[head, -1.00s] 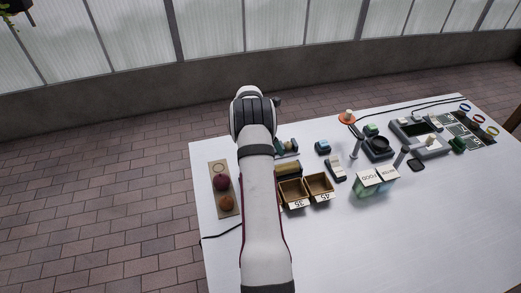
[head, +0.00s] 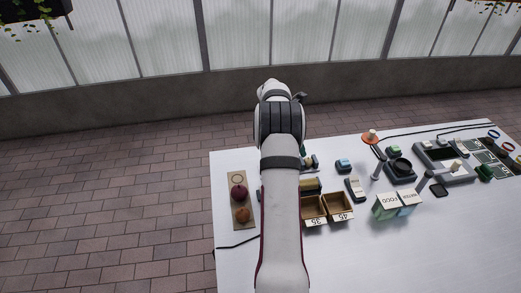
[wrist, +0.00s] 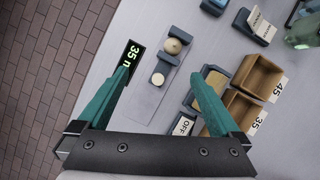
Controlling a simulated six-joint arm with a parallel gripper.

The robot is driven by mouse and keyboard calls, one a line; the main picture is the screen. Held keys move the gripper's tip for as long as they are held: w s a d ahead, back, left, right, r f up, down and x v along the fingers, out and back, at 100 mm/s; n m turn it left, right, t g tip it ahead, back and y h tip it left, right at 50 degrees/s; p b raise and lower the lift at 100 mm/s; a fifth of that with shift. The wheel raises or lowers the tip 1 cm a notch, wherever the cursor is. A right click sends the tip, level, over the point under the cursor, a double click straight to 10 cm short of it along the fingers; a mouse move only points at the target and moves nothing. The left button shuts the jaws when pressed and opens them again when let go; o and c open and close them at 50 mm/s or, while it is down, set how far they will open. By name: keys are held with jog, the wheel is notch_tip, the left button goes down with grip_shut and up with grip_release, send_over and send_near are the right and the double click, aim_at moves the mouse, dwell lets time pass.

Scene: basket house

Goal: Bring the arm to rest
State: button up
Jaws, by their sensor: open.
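My arm (head: 285,205) reaches up the middle of the head view, over the left part of the white table (head: 345,255). Its far end hides most of the gripper there. In the wrist view my gripper (wrist: 160,75) has two teal fingers spread wide apart, with nothing held between them. Below and between the fingers lie a small display (wrist: 132,57) with green "35" digits and a grey strip carrying pale round pieces (wrist: 160,79). The fingers appear above the table; their exact height cannot be told.
Two open wooden boxes labelled 35 (head: 313,207) and 45 (head: 339,204) stand right of my arm. A wooden board (head: 243,222) with two round items lies left. Green-white containers (head: 396,205) and several devices fill the right. The table's front right is clear.

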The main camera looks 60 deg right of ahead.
jog(key=w+a+r+m+t+y, duration=0.1)
jog(key=w+a+r+m, duration=0.2)
jog(key=a, duration=0.7)
jog(key=w+a+r+m+y, duration=0.1)
jog(key=a+r+m, duration=0.2)
jog(key=a+r, duration=0.5)
jog(key=w+a+r+m+t, duration=0.1)
jog(key=w+a+r+m, duration=0.15)
jog(key=a, duration=0.95)
jog(key=s+a+m+y, duration=0.2)
jog(key=s+a+m, duration=0.3)
jog(key=s+a, duration=0.5)
jog(key=s+a+f+m+y, duration=0.1)
jog(key=s+a+m, duration=0.4)
jog(key=s+a, duration=0.5)
jog(key=a+y, duration=0.1)
jog(key=a, duration=0.3)
jog(key=shift+a+f+m, duration=0.15)
jog(key=shift+f+m, duration=0.05)
jog(key=shift+m, duration=0.15)
